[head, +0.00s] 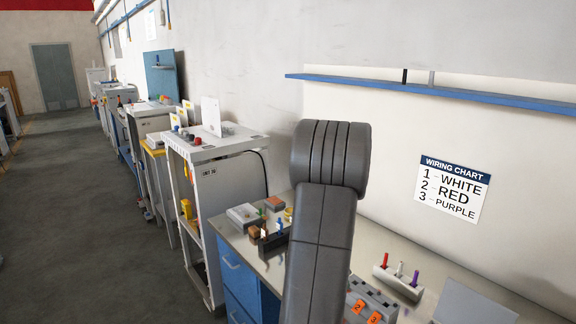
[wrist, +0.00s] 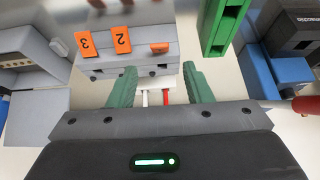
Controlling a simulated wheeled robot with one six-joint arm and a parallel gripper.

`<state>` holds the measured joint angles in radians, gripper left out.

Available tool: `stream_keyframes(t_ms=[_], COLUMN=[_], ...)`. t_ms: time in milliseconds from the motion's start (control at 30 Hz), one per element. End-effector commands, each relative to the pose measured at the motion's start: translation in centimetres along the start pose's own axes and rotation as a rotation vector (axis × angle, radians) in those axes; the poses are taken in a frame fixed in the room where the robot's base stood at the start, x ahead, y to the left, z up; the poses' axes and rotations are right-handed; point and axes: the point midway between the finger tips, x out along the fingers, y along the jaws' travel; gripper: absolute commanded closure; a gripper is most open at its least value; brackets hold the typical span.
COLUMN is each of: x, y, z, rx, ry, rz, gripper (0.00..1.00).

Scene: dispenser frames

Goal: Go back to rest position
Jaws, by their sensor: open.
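My gripper (wrist: 159,72) shows in the wrist view with its two green fingers apart and nothing held between them. Beyond the fingertips is a grey terminal block (wrist: 125,58) with orange tags marked 3 and 2. A white piece with a white pin and a red pin shows between the fingers, beyond them. In the head view my dark arm rises over the bench, and the gripper is hidden from that view. The grey terminal block (head: 374,298) lies right of the arm, partly covered by it.
A pale holder (head: 398,283) with red, white and purple plugs stands on the bench (head: 362,262). A wiring chart (head: 453,188) on the wall reads 1 white, 2 red, 3 purple. A blue shelf (head: 480,96) runs above. Left are a grey cabinet (head: 232,183) and open floor (head: 80,220).

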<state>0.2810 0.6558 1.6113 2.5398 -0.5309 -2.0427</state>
Motion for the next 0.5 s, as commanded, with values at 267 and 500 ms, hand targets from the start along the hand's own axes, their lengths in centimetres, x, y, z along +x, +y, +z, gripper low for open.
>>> stream_keyframes(t_ms=[267, 500], x=[4.5, 6.8], y=[0.0, 0.0], z=[0.0, 0.0], rx=[0.001, 0.001], ry=[-0.002, -0.001], rz=[0.001, 0.0], gripper=[0.55, 0.55])
